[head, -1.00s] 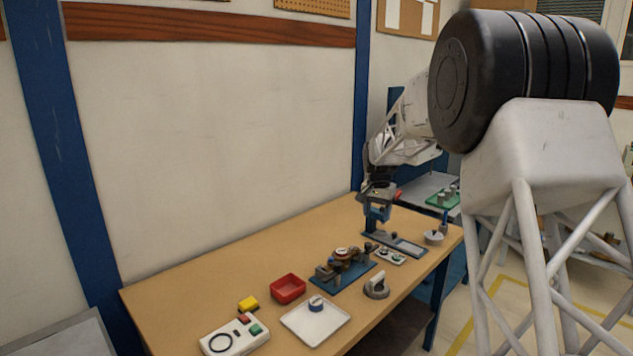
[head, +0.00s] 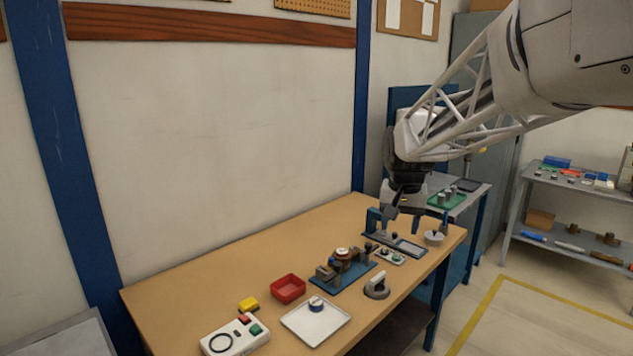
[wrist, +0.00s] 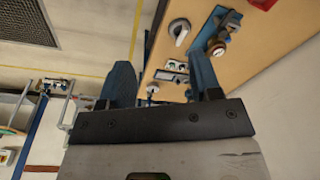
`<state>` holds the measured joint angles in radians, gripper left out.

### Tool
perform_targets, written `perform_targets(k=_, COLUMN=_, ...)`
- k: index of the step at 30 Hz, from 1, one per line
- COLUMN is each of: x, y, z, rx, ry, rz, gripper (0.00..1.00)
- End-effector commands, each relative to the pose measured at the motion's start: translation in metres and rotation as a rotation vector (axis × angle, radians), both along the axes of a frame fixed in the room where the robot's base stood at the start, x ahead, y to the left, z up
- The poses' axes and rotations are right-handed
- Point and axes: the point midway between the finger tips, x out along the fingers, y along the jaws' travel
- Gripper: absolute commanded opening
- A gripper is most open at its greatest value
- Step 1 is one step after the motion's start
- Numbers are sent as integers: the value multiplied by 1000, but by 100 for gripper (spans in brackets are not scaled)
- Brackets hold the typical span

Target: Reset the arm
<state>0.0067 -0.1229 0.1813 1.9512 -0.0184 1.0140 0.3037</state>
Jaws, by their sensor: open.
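My gripper (head: 404,212) hangs above the far right end of the wooden bench (head: 225,257), fingers pointing down. It is close to the blue upright of a small fixture (head: 373,220) in the picture; I cannot tell the exact gap. In the wrist view my gripper (wrist: 163,82) shows two blue fingers spread apart with nothing held between them. The bench top and its devices appear beyond the fingers there.
A shelf (head: 575,185) stands at right.

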Motion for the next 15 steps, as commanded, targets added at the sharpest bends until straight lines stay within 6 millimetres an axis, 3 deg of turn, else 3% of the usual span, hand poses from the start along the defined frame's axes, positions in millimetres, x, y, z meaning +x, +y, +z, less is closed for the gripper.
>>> perform_targets(k=15, x=-142, y=1, z=3, rx=-13, ry=-46, rz=110, gripper=58)
